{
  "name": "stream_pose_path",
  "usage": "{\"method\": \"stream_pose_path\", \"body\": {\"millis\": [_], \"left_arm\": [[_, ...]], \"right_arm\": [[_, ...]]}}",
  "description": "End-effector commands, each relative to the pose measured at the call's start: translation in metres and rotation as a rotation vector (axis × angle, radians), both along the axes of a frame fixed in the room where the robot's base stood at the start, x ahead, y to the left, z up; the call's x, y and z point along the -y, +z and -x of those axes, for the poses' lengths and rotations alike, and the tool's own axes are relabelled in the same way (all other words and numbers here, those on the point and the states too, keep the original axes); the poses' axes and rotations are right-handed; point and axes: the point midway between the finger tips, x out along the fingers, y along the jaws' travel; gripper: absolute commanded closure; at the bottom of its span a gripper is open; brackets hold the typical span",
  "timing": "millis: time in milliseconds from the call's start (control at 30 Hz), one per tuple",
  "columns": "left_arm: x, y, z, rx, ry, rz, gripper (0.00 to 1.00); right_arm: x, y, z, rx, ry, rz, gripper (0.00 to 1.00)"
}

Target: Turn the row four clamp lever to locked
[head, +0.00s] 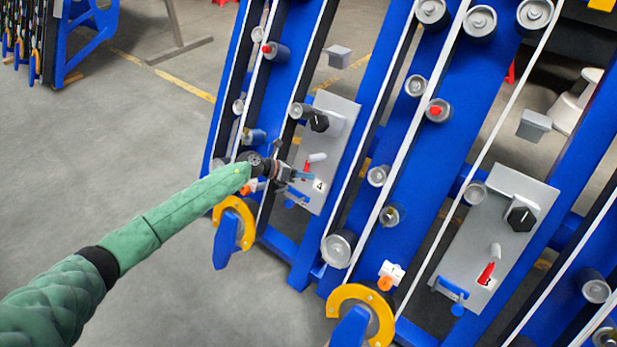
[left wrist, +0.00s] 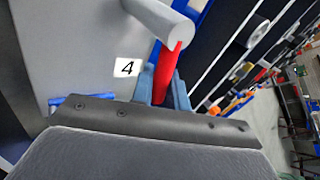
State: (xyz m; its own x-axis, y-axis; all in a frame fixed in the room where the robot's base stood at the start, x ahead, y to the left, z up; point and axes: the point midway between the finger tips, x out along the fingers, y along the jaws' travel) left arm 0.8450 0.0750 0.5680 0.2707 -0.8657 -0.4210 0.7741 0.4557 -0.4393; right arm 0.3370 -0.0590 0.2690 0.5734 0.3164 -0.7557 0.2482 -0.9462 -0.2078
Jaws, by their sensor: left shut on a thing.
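The row four clamp lever is red with a grey cylindrical hub (head: 317,158) and sits on a grey plate (head: 337,120) beside a white label "4" (head: 319,185). In the left wrist view the red lever (left wrist: 164,78) runs down from the grey hub (left wrist: 160,22), with the "4" label (left wrist: 128,68) to its left. My left gripper (head: 302,176) has its blue fingers closed around the red lever; they also show in the left wrist view (left wrist: 162,88). The fingers hide the lever's lower end. My right gripper is not in view.
A second grey plate (head: 500,205) at right carries a black knob (head: 520,215) and another red lever (head: 486,273). Blue chassis beams, rollers and white belts surround both plates. Yellow-ringed guides (head: 360,292) stand low in front. Open grey floor (head: 130,130) lies at left.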

Motion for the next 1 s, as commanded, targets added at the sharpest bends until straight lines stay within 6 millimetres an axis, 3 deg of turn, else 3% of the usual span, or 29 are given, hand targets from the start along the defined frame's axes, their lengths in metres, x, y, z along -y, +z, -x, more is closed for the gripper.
{"method": "stream_pose_path", "body": {"millis": [400,933,967,1000], "left_arm": [[-0.0086,-0.0023,-0.0045,0.081,-0.086,-0.124,1.00],[-0.0096,-0.0020,-0.0051,0.091,-0.094,-0.138,1.00],[-0.0096,-0.0020,-0.0051,0.091,-0.094,-0.138,0.78],[-0.0096,-0.0019,-0.0052,0.091,-0.094,-0.138,0.71]], "right_arm": [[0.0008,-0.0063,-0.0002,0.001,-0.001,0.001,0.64],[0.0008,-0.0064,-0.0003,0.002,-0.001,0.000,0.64],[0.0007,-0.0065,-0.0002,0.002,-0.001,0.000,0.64],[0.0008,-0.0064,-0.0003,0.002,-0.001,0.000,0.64]]}}
